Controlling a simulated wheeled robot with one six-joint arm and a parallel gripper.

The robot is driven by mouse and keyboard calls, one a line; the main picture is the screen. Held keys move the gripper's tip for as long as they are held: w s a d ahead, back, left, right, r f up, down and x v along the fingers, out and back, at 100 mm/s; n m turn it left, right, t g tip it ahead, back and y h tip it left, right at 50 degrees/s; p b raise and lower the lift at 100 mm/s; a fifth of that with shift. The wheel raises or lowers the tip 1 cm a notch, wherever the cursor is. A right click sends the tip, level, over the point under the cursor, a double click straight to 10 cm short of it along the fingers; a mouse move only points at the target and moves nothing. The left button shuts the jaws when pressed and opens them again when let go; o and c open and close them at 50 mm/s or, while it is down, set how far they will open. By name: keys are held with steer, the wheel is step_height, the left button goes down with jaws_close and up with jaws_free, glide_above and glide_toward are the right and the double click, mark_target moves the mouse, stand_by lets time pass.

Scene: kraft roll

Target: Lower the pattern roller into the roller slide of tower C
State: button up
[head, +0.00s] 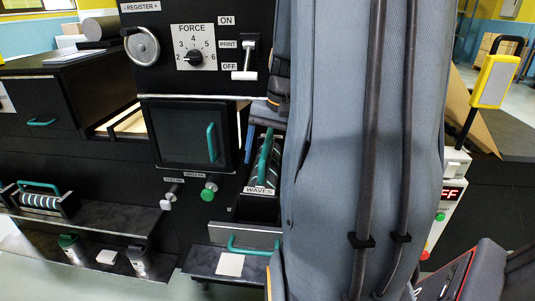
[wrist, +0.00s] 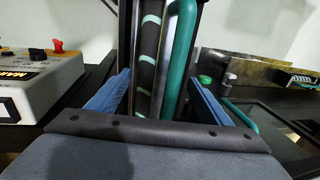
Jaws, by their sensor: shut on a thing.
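The pattern roller (head: 262,176) is dark with pale green wavy bands, in a frame with a green handle and a plate reading WAVES. It stands steeply tilted in front of the black machine. In the wrist view the banded roller (wrist: 149,50) and green handle (wrist: 182,45) lie between the blue fingers of my gripper (wrist: 160,80), which is shut on the roller unit. My arm hides most of the gripper in the head view. A pulled-out slide (head: 245,236) with a green handle is just below the roller. I see no letter naming tower C.
The black tower front carries a FORCE dial (head: 194,57), a PRINT lever (head: 245,62), a green-handled door (head: 190,132) and a green knob (head: 209,191). Another roller (head: 40,201) sits on the lower left shelf. A white control box (head: 447,200) with a red display stands at right.

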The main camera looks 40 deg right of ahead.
mark_target(269, 142)
stand_by(0.3)
steer(key=o, duration=2.1)
steer(key=shift+o, duration=0.2)
steer(key=shift+f, duration=0.1)
steer(key=shift+r+p, duration=1.8)
steer(key=shift+s+a+r+p, duration=0.3)
steer(key=shift+s+a+p, duration=0.65)
steer(key=shift+s+a, duration=0.65)
steer(key=shift+s+a+r+p, duration=0.25)
steer(key=shift+s+a+p, duration=0.7)
steer(key=shift+s+a, duration=0.65)
steer(key=shift+s+a+r+p, duration=0.3)
steer(key=shift+s+a+p, duration=0.8)
steer(key=shift+a, duration=0.8)
steer(key=shift+f+b, duration=0.1)
steer(key=shift+b, duration=0.65)
steer(key=shift+s+a+b, duration=0.1)
steer(key=shift+a+b, duration=0.1)
steer(key=shift+b, duration=0.6)
